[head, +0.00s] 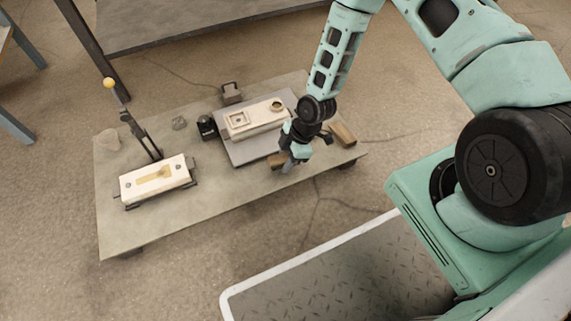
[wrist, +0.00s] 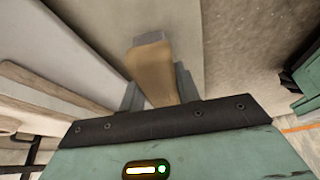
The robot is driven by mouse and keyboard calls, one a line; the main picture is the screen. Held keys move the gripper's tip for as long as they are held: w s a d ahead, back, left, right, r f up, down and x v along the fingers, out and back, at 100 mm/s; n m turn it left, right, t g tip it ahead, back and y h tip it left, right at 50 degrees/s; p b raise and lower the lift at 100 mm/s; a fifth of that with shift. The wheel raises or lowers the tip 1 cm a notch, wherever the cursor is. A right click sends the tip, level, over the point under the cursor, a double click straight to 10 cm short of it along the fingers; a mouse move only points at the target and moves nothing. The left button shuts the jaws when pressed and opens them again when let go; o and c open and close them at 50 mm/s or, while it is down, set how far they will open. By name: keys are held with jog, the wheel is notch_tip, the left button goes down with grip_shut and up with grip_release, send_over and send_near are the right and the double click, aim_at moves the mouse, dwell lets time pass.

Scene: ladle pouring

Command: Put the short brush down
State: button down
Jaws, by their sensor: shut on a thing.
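A brown wooden piece, which I take to be the short brush (wrist: 150,68), is between my gripper's (wrist: 157,85) two grey fingers in the wrist view. My gripper is shut on it. In the head view my gripper (head: 288,166) points down at the front edge of the low table (head: 225,190), just right of the grey plate (head: 238,152). A small brown end (head: 277,160) shows beside the fingers; I cannot tell if it is part of the same brush. Bristles are not clear, and I cannot tell whether the held piece touches the table.
A pale block (head: 265,113) with round and square openings is on the plate. A brown wooden block (head: 343,134) lies right of my gripper. The table's front middle is clear.

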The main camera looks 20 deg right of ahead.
jog(key=shift+f, duration=0.55)
jog(key=shift+f, duration=0.15)
jog(key=shift+f, duration=0.35)
jog(key=shift+f, duration=0.1)
